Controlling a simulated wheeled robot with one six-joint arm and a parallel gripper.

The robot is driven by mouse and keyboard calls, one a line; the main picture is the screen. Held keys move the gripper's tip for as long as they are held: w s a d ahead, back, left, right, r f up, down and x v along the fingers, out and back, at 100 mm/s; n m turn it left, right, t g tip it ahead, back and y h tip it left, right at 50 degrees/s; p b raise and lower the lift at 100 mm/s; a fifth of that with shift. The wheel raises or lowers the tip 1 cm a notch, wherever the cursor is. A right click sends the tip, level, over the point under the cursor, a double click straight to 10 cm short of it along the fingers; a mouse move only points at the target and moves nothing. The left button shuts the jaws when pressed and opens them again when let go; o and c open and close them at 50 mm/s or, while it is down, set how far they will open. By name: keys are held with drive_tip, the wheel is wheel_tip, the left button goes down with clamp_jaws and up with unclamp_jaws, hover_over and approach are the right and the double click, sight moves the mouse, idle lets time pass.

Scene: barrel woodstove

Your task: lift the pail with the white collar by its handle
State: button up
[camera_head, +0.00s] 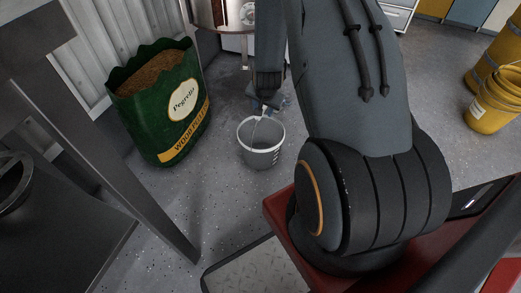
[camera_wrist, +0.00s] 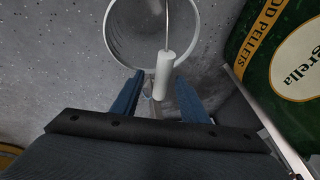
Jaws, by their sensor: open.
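The pail with the white collar (camera_head: 261,146) stands upright on the grey floor, right of a green pellet bag. It is a grey bucket with a white rim, and looks empty. Its wire handle carries a white grip (camera_wrist: 163,76). In the wrist view the pail (camera_wrist: 113,48) shows at the top. My gripper (camera_head: 262,108) is over the pail's far side in the head view. In the wrist view my gripper (camera_wrist: 155,92) is open, with blue fingers on either side of the white grip's lower end. I cannot tell whether they touch it.
The green wood-pellet bag (camera_head: 160,103) stands close on the left. A barrel stove (camera_head: 216,14) is behind. Yellow pails (camera_head: 492,104) stand at the far right. A dark table (camera_head: 62,215) fills the left front. Floor around the pail is mostly clear.

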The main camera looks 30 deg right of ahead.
drive_tip(key=a+b+x, duration=0.1)
drive_tip(key=b+x, duration=0.1)
drive_tip(key=x, duration=0.4)
drive_tip(key=shift+d+f+b, duration=0.25)
drive_tip(key=shift+d+b, duration=0.1)
drive_tip(key=shift+r, duration=0.1)
clamp_jaws()
drive_tip(key=shift+w, duration=0.1)
idle(0.9)
